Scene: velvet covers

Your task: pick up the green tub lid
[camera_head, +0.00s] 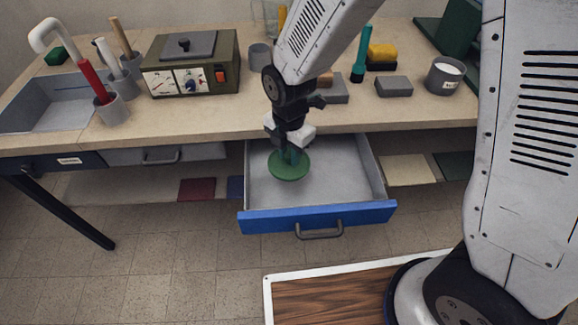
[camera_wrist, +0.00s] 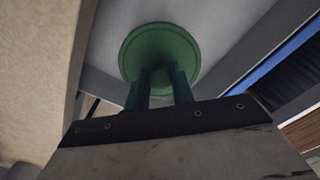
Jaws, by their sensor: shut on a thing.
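The green tub lid (camera_head: 288,168) is a round green disc, seen in the head view inside the left part of the open blue-fronted drawer (camera_head: 318,217). My gripper (camera_head: 291,156) reaches down over the drawer and is shut on the lid's upper middle. In the wrist view the lid (camera_wrist: 160,48) lies just beyond the two green fingers of my gripper (camera_wrist: 162,82). The fingers cover the part they grip. I cannot tell whether the lid touches the drawer floor or hangs just above it.
The worktop edge (camera_head: 200,150) runs close behind my gripper. A control box (camera_head: 193,65) with a grey lid on top, a grey block (camera_head: 394,86) and a grey pot (camera_head: 444,75) stand on the worktop. The drawer's right part is empty.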

